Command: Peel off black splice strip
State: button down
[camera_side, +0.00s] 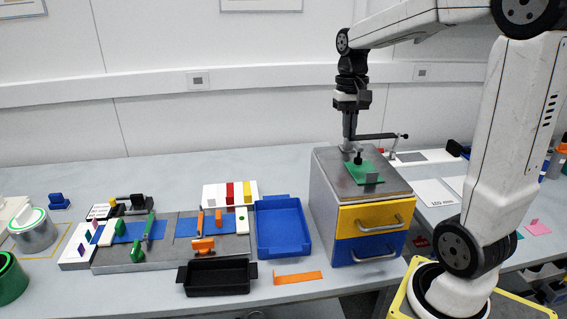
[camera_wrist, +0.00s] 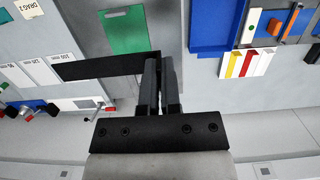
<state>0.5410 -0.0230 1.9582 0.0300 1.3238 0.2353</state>
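My gripper (camera_wrist: 159,62) points down above the grey drawer cabinet, and its fingers (camera_side: 350,140) are close together. A long, thin black strip (camera_wrist: 95,66) runs left from the fingertips in the wrist view, with its right end between them. In the side view the strip (camera_side: 377,136) sticks out level to the right of the fingers, above the cabinet top. A green plate (camera_wrist: 125,34) lies beneath; it also shows on the cabinet (camera_side: 367,174) in the side view, with a small black knob-like part over it. The exact grip contact is partly hidden by the fingers.
The cabinet (camera_side: 327,170) has a yellow and a blue drawer. To its left are an empty blue tray (camera_side: 281,230), a black tray (camera_side: 217,277), an orange strip (camera_side: 298,278) and a grey fixture with tools. Clamps with red and black parts (camera_wrist: 100,112) stand behind the cabinet.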

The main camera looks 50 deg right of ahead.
jog(key=shift+r, duration=2.5)
dwell(0.6)
jog(key=w+a+f+n, duration=0.3)
jog(key=w+a+f, duration=0.3)
jog(key=w+a, duration=0.2)
jog(key=w+a+f+n, duration=0.3)
jog(key=w+a+f, duration=0.3)
jog(key=w+a, duration=0.3)
jog(key=s+f+n, duration=0.1)
jog(key=s+f, duration=0.2)
jog(key=f, duration=0.3)
jog(key=s+f+n+h, duration=0.1)
jog(key=s+f+n, duration=0.1)
jog(key=f, duration=0.5)
jog(key=shift+s+d, duration=0.2)
jog(key=shift+s, duration=0.55)
